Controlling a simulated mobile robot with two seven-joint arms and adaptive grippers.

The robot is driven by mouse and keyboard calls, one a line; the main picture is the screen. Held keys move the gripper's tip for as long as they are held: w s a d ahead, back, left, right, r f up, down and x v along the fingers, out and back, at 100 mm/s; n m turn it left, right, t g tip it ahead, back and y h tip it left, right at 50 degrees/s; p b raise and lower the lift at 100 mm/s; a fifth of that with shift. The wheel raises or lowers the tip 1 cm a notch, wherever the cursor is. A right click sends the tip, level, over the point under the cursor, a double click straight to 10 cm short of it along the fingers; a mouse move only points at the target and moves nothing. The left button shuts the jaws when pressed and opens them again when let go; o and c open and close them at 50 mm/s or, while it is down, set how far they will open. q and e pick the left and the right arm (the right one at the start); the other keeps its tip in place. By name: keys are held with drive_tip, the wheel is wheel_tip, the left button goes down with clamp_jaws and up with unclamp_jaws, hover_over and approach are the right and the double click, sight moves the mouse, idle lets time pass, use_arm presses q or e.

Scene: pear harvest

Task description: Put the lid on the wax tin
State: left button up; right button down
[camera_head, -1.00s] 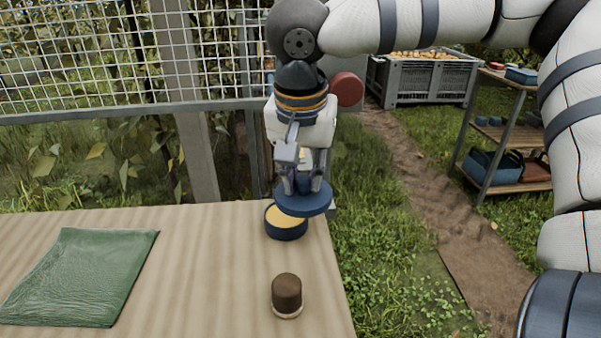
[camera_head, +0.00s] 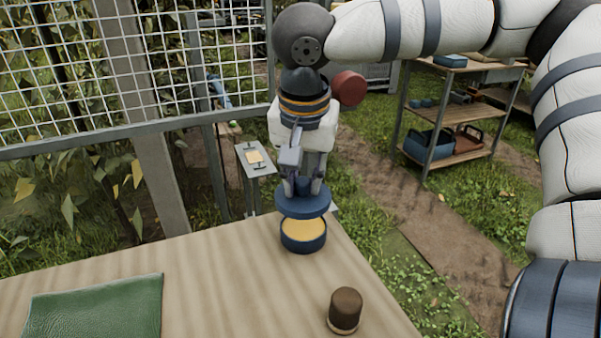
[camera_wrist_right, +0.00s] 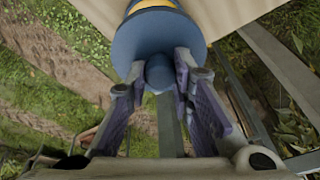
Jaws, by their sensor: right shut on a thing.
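The wax tin (camera_head: 303,241) is a round, open dark-blue tin with yellow wax inside. It stands upright on the table near its far right edge. My right gripper (camera_head: 303,187) is shut on the knob of the round blue lid (camera_head: 302,204). The lid is roughly level, above and apparently slightly beyond the tin, and most of the wax shows. In the right wrist view, the lid (camera_wrist_right: 152,42) and its knob (camera_wrist_right: 160,73) sit between the fingers (camera_wrist_right: 160,76). A bit of the tin's yellow wax (camera_wrist_right: 150,4) shows past the lid. My left gripper is out of view.
The wooden table (camera_head: 220,275) holds a green cloth (camera_head: 95,308) at front left and a brown-topped round object (camera_head: 345,310) at front right. A wire mesh fence (camera_head: 90,80) stands behind. A shelf (camera_head: 460,113) stands at the back right, beyond the grass.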

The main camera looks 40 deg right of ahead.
sight(305, 191)
wheel_tip(305, 191, down, 4)
drive_tip(key=shift+s+d+r, duration=0.1)
drive_tip(key=shift+r, duration=0.1)
drive_tip(key=shift+f, duration=0.75)
drive_tip(key=shift+f, duration=0.6)
idle(0.6)
drive_tip(key=c, duration=1.7)
unclamp_jaws()
drive_tip(key=shift+v, duration=5.5)
